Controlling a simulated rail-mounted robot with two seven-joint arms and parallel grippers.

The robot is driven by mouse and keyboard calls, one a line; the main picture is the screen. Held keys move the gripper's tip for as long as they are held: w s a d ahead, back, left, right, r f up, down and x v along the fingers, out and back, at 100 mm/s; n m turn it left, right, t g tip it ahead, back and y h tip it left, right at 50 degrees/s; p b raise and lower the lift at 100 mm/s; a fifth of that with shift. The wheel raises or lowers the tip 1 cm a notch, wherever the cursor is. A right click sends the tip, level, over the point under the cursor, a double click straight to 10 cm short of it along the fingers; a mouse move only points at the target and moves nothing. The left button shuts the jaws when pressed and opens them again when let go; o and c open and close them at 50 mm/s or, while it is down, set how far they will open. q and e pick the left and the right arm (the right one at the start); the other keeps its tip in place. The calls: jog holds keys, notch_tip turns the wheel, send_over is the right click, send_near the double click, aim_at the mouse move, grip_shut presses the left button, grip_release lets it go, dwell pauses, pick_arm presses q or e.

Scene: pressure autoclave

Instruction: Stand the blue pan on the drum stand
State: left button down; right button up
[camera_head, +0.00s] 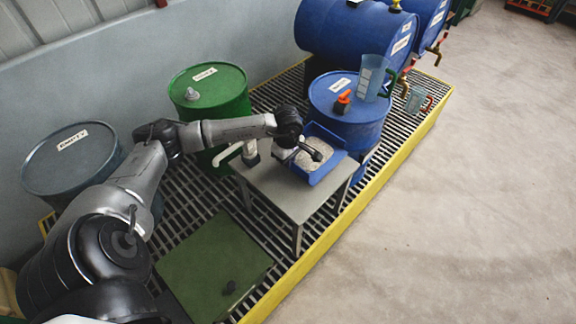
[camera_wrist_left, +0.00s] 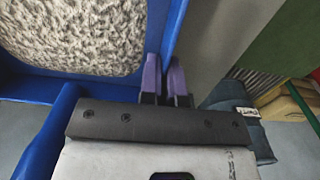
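The blue pan (camera_head: 334,137) is an open tray filled with grey-white granules. It sits at the far right part of a small grey table-like stand (camera_head: 272,184); whether it touches the top I cannot tell. My left gripper is at the pan's near left side, its fingertips hidden in the head view. In the left wrist view its purple fingers (camera_wrist_left: 166,80) are close together at the pan's wall (camera_wrist_left: 165,28), one on the inner side and one outside, seemingly pinching the rim. My right gripper is not in view.
A blue drum (camera_head: 346,125) with a jug (camera_head: 370,76) and an orange-topped item (camera_head: 343,101) stands just behind the pan. A green drum (camera_head: 210,98) stands to the left. A green slab (camera_head: 214,268) lies on the yellow-edged grating. The floor to the right is clear.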

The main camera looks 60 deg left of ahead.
pick_arm(q)
jog(key=shift+f, duration=1.3)
jog(key=shift+b, duration=0.3)
jog(key=shift+f, duration=0.2)
jog(key=c, duration=1.3)
grip_release()
jog(key=shift+c, duration=0.2)
jog(key=shift+r, duration=0.15)
